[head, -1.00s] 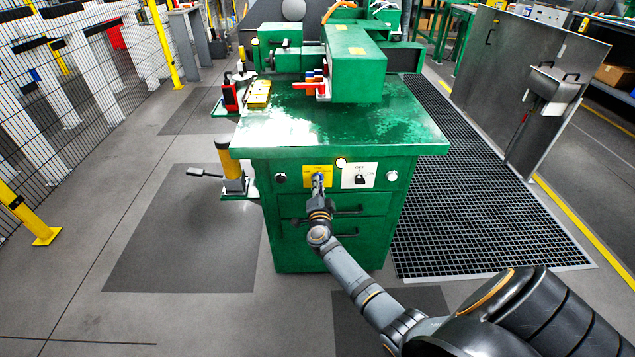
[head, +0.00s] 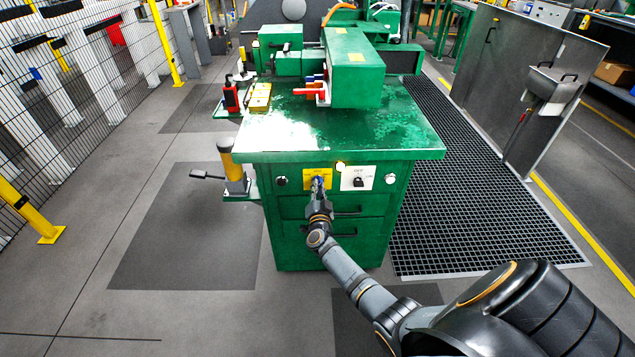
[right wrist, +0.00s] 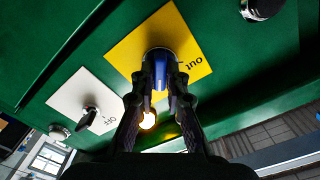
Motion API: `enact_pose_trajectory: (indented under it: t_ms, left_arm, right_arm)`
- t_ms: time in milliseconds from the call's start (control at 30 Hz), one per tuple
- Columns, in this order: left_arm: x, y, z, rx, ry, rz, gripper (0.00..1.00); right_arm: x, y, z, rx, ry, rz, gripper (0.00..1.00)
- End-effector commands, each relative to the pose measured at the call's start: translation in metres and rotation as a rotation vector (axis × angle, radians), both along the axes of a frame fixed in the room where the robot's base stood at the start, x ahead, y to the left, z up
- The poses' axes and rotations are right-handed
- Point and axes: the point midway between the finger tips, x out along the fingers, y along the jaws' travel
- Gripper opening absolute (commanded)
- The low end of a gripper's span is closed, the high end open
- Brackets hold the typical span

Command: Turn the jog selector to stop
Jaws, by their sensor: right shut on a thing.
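The jog selector is a blue knob (right wrist: 160,76) on a yellow plate (head: 326,173) on the green machine's front panel. In the right wrist view the yellow plate (right wrist: 190,62) is tilted, with part of its black lettering showing to the right of the knob. My right gripper (head: 318,183) reaches the knob from the front. In the right wrist view its two dark fingers (right wrist: 160,82) are shut on the blue knob, one on each side. The fingers hide part of the plate, and I cannot read the knob's setting. My left gripper is not in view.
A white plate with a black switch (head: 358,180) sits just right of the yellow plate. A lit lamp (head: 340,167) is above, between the plates. Round buttons flank them. The green tabletop (head: 300,138) overhangs the panel. Floor in front is open.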

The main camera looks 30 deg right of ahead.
Motion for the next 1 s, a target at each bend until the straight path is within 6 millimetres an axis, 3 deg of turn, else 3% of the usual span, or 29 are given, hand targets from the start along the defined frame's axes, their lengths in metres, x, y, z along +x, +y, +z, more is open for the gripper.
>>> enact_pose_trajectory:
  t_ms: [333,733,1000]
  left_arm:
    - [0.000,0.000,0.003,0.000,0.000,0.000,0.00]
    - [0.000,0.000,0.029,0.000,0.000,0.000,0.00]
    - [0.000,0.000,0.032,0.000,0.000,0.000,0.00]
  right_arm:
    - [0.000,0.000,0.000,-0.019,0.013,0.000,0.00]
    - [-0.001,0.000,0.001,-0.265,0.167,0.000,0.00]
    - [0.000,0.000,-0.001,-0.345,0.212,0.001,0.00]
